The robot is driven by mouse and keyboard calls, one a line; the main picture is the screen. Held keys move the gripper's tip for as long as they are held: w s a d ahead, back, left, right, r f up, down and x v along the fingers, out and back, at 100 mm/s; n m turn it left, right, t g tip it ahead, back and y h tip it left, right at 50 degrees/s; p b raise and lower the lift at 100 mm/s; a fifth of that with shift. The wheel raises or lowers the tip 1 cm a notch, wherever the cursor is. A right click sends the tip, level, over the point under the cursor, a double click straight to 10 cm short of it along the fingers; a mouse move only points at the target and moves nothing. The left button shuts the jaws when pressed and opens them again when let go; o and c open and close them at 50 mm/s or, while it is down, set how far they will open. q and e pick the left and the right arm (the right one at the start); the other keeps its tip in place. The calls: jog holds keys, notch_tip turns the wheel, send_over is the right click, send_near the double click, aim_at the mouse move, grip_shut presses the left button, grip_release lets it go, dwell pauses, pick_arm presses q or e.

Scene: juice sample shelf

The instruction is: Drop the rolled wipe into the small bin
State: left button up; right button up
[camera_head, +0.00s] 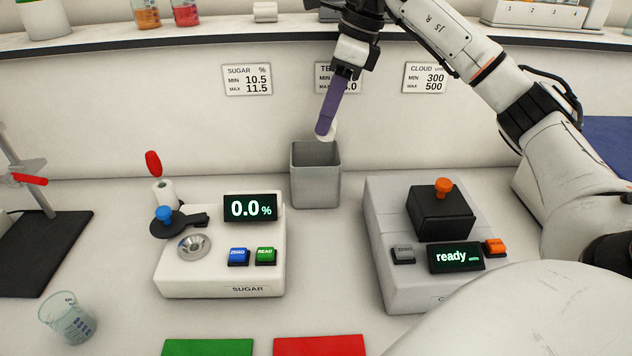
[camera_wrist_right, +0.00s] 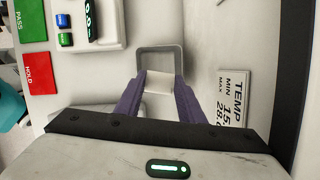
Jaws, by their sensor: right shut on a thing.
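My right gripper (camera_head: 325,130) has purple fingers and comes down from the top of the head view. It is shut on the rolled wipe (camera_head: 330,135), a small white roll mostly hidden behind the fingers there. In the right wrist view the wipe (camera_wrist_right: 159,83) sits between the two finger pads of the right gripper (camera_wrist_right: 160,88). The small bin (camera_head: 315,187) is a grey, square, open-topped container between the two instruments. The wipe is just above the bin's back rim. In the wrist view the bin (camera_wrist_right: 144,52) shows behind the wipe. My left gripper is out of view.
The sugar instrument (camera_head: 220,282) stands left of the bin, with a red-topped white holder (camera_head: 165,190) at its back. The cloud instrument (camera_head: 385,285) stands at the right. A wall with label plates (camera_head: 247,80) rises behind the bin. A beaker (camera_head: 67,320) stands front left.

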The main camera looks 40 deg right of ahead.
jog(key=o, duration=1.1)
pick_arm(q)
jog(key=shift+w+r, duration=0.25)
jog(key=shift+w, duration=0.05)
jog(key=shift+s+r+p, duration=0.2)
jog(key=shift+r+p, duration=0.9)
jog(key=shift+p, duration=0.15)
pick_arm(e)
jog(key=v, duration=1)
jog(key=shift+r, duration=0.2)
jog(key=shift+s, duration=0.15)
